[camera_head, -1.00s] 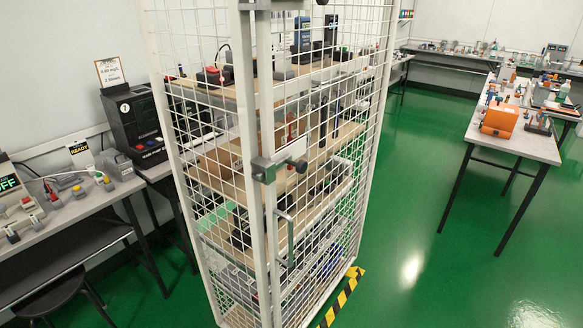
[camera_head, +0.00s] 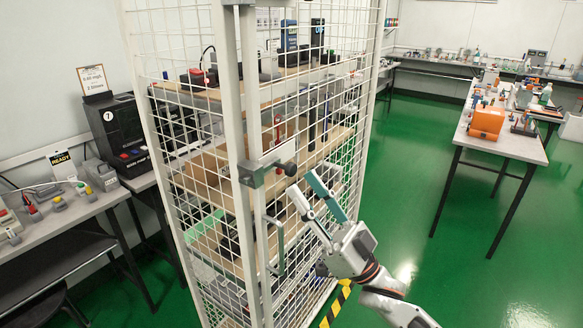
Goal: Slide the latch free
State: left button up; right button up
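The latch (camera_head: 257,174) is a grey block on the front post of a white wire-mesh cage (camera_head: 228,120). A dark round knob (camera_head: 290,169) sticks out at its right side. A grey bar handle (camera_head: 280,248) sits lower on the cage door. My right gripper (camera_head: 302,183) comes in from the lower right. Its two fingers are apart, with nothing between them, and point up and left. The tips appear just below and right of the knob; I cannot tell how near they are in depth. My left gripper is out of view.
Shelves with devices stand inside the cage. A bench (camera_head: 60,218) with testers is at the left, with a black machine (camera_head: 120,132). A table (camera_head: 520,146) with an orange device (camera_head: 487,121) stands at the right. Green floor (camera_head: 400,190) is clear between.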

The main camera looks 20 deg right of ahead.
aim_at(294, 172)
jog(key=shift+p+x, duration=0.35)
jog(key=shift+x, duration=2.45)
